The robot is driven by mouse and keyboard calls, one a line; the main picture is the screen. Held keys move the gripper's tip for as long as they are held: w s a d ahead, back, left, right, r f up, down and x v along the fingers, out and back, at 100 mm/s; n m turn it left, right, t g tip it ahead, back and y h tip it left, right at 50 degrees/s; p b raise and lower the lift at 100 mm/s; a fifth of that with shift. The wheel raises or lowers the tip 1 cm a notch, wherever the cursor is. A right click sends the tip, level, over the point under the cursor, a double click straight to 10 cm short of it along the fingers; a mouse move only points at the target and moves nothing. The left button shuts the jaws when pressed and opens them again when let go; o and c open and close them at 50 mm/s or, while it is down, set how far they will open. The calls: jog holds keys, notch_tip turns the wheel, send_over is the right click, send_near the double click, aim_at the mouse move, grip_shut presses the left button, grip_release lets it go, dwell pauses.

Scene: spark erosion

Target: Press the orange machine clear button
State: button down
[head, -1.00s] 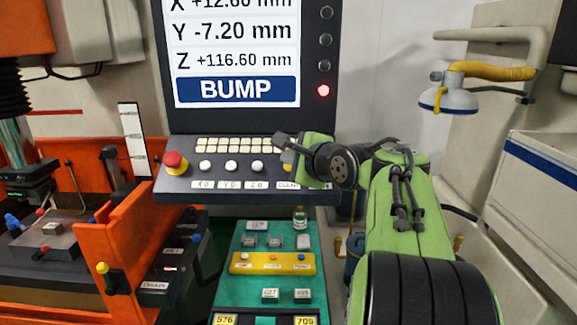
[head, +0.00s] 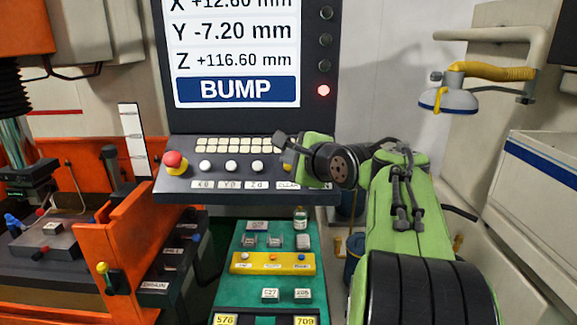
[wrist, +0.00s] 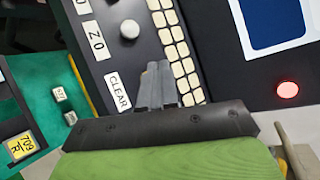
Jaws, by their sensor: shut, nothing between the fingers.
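The orange clear button (head: 288,166) shows only in part in the head view, at the right end of the control panel's button row, with my gripper (head: 283,143) over and beside it. Its CLEAR label (head: 287,185) is just below, partly covered by my gripper. In the wrist view the CLEAR label (wrist: 117,91) lies left of my gripper (wrist: 156,72). The grey fingers are together and empty, pointing at the panel between the label and the keypad. They hide the button there. I cannot tell whether the fingertips touch it.
The cream keypad (head: 232,145) runs above three white buttons (head: 231,166) and a red emergency stop (head: 174,162). The screen (head: 237,50) reads BUMP, and a red lamp (head: 323,90) is lit. A green tray (head: 246,297) sits below; an orange tank wall (head: 145,230) stands left.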

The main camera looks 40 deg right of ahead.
jog(key=shift+w+d+f, duration=0.15)
jog(key=shift+w+f, duration=0.05)
jog(key=shift+f, duration=0.2)
jog(key=shift+w+d+f, duration=0.15)
jog(key=shift+f, duration=0.2)
dwell(0.8)
jog(key=shift+s+a+r+p, duration=0.2)
jog(key=shift+r+p, duration=0.1)
jog(key=shift+r, duration=0.1)
jog(key=shift+s+a+r+p, duration=0.1)
jog(key=shift+s+r+p, duration=0.05)
jog(key=shift+r+p, duration=0.15)
jog(key=r+p, duration=0.1)
jog(key=s+a+r+p, duration=0.1)
jog(key=r, duration=0.1)
jog(key=s+r+p, duration=0.1)
jog(key=shift+s+a+r, duration=0.1)
jog(key=shift+a+r, duration=0.05)
jog(key=shift+a, duration=0.15)
